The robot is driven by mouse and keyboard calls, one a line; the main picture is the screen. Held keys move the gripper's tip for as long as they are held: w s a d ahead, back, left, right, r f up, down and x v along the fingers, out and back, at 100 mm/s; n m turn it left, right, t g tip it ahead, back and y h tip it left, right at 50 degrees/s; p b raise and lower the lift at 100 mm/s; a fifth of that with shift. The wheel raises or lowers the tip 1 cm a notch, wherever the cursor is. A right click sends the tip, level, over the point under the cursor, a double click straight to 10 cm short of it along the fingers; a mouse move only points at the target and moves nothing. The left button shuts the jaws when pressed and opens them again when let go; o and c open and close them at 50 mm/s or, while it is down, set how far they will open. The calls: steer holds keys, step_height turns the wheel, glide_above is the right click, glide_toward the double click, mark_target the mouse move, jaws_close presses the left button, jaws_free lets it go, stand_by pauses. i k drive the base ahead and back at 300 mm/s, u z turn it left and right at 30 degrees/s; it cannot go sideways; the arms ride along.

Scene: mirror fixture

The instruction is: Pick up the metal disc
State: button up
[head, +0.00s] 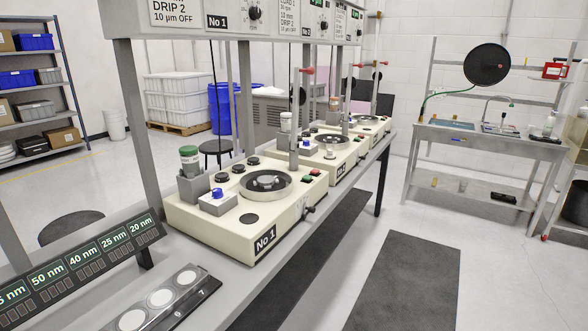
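In the head view, several pale round discs (161,298) lie in a row on a dark flat holder (180,300) at the bottom left of the bench. A round grey metal piece (266,182) sits inside the ring-shaped bowl on the cream machine marked No 1 (225,226). I cannot tell which of these is the metal disc. My gripper is not in view.
A display strip with nm labels (80,265) stands behind the holder. Green-capped jar (189,159) and blue-knobbed block (217,200) are on machine No 1. More cream machines (328,153) line the grey bench. A sink table (487,150) stands far right.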

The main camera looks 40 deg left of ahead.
mark_target(266, 179)
steer(key=i, duration=2.4)
steer(key=u, duration=2.5)
steer(key=i, duration=1)
steer(key=z, duration=0.05)
